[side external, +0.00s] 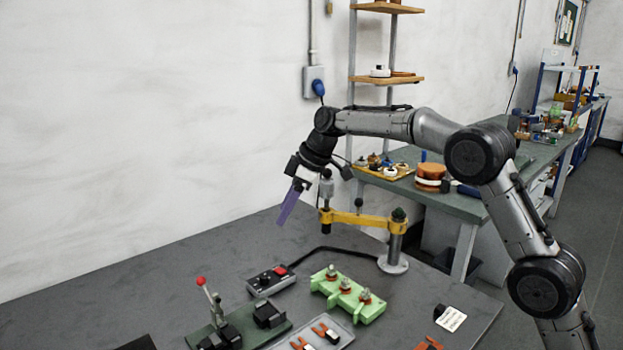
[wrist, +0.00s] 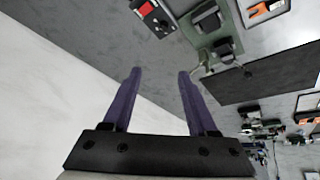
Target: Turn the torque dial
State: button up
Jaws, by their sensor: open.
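A small grey control box (side external: 270,280) with a dark round dial (side external: 264,281) and a red switch (side external: 281,270) sits on the dark table, left of the green fixture. I take the dark knob to be the torque dial; its marks are too small to read. The box also shows at the top of the wrist view (wrist: 153,17), partly cut off by the edge. My gripper (side external: 282,220) has purple fingers and hangs tilted in the air above and behind the box, apart from it. In the wrist view the fingers (wrist: 160,72) are spread with nothing between them.
A yellow swing arm (side external: 355,219) on a grey post carries a driver (side external: 326,195) close to the right of my gripper. A green fixture (side external: 348,294) with several posts and a red-knobbed lever press (side external: 222,325) flank the box. The table's left is clear.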

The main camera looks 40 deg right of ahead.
jog(key=s+r+t, duration=0.1)
jog(key=s+r, duration=0.7)
jog(key=r, duration=0.1)
jog(key=shift+s+r, duration=0.15)
jog(key=shift+r, duration=0.05)
jog(key=s+d+r+m+t+h, duration=0.1)
jog(key=s+r, duration=0.2)
jog(key=s, duration=0.6)
jog(key=s+r+t, duration=0.1)
jog(key=s+r, duration=0.2)
jog(key=s, duration=0.5)
jog(key=s+d+f+m+g+h, duration=0.1)
jog(key=s+f+m, duration=0.7)
jog(key=s+f, duration=0.8)
jog(key=s+d+h, duration=0.1)
jog(key=s+d, duration=0.1)
jog(key=shift+s+d+f+g, duration=0.2)
jog(key=shift+d+f+g, duration=0.15)
jog(key=shift+g, duration=0.05)
